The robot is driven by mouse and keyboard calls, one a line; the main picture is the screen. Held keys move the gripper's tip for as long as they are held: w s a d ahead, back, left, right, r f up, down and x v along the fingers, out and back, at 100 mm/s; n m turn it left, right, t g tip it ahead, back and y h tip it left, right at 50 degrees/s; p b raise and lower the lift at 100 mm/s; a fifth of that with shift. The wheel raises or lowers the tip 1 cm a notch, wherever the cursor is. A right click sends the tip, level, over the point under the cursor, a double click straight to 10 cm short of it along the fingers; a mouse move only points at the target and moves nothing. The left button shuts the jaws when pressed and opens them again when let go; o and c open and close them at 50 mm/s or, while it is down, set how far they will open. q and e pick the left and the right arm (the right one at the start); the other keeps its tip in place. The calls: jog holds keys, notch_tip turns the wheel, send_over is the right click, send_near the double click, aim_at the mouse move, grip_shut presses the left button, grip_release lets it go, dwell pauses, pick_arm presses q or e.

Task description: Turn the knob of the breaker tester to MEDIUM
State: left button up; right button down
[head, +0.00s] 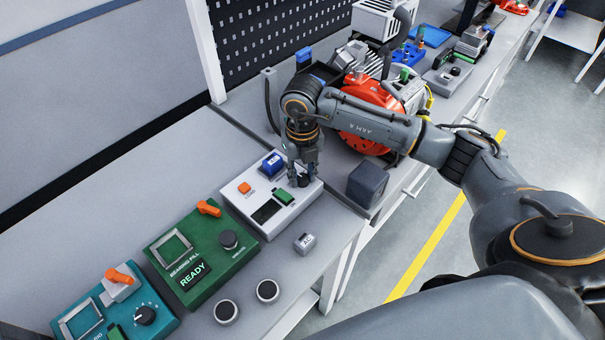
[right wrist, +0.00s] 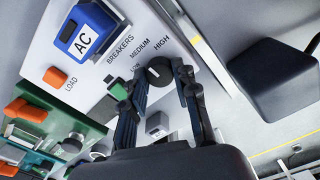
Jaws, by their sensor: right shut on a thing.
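The breaker tester (head: 244,205) is a white box with a blue block marked AC (head: 272,163), an orange button and a dark display. In the right wrist view, its round black knob (right wrist: 158,72) sits beside the printed labels MEDIUM and HIGH; a third label is partly hidden by a finger. A small pale mark shows on the knob, but I cannot tell exactly which label it points at. My right gripper (head: 302,178) is at the tester's right end. In the right wrist view its fingers (right wrist: 160,86) are closed around the knob. My left gripper is out of view.
A green bearing tester (head: 215,270) reading READY and a teal tester (head: 160,318) stand to the left. A small block marked AC (head: 305,242) and two round pieces lie in front. A dark box (head: 367,184) is right of the gripper. An orange-red machine (head: 365,130) stands behind.

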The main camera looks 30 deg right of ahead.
aim_at(302, 178)
dwell(0.3)
jog(key=c, duration=1)
grip_release()
jog(key=shift+r, duration=0.1)
notch_tip(302, 178, up, 12)
jog(key=shift+f, duration=0.1)
